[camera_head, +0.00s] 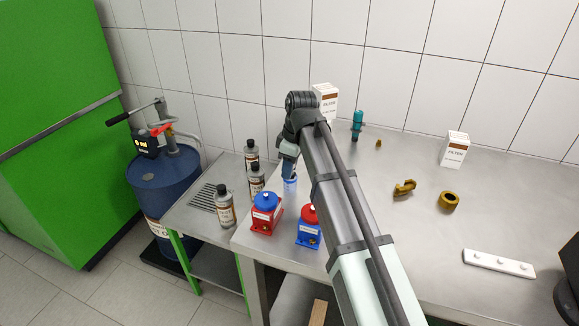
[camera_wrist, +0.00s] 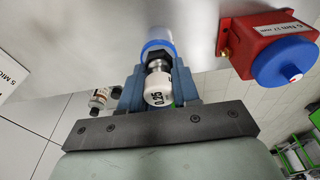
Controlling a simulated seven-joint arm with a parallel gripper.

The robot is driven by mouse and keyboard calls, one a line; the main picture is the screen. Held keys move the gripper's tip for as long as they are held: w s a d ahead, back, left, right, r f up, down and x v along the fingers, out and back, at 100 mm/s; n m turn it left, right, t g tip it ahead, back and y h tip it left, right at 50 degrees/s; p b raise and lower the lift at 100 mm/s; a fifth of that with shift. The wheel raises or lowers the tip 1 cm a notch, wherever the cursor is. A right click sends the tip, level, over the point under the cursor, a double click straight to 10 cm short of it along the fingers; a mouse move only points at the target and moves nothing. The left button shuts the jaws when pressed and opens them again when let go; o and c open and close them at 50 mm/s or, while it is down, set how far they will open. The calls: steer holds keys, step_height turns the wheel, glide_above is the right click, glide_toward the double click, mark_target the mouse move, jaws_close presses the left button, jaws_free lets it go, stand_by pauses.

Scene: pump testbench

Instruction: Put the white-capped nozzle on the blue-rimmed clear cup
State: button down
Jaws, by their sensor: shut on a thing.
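My gripper (camera_head: 289,168) points down over the blue-rimmed clear cup (camera_head: 291,185) near the left part of the steel table. In the wrist view my gripper (camera_wrist: 159,76) is shut on the white-capped nozzle (camera_wrist: 158,96), whose cap reads "0.25". The nozzle's dark metal body sits between the two blue fingers. The cup's blue rim (camera_wrist: 156,45) lies right beyond the nozzle, in line with it. I cannot tell whether nozzle and rim touch. In the head view the nozzle is hidden by my gripper.
A red box with a blue knob (camera_head: 265,212) and a blue box with a red knob (camera_head: 309,228) stand close in front of the cup. A filter carton (camera_head: 324,100) stands behind my arm. The table's right side has free room.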

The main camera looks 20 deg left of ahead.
steer(key=c, duration=0.8)
jaws_free()
steer(key=shift+f, duration=0.1)
steer(key=r, duration=0.4)
steer(key=d+r, duration=0.1)
steer(key=r, duration=0.7)
steer(key=shift+d+r, duration=0.1)
steer(key=shift+d, duration=0.3)
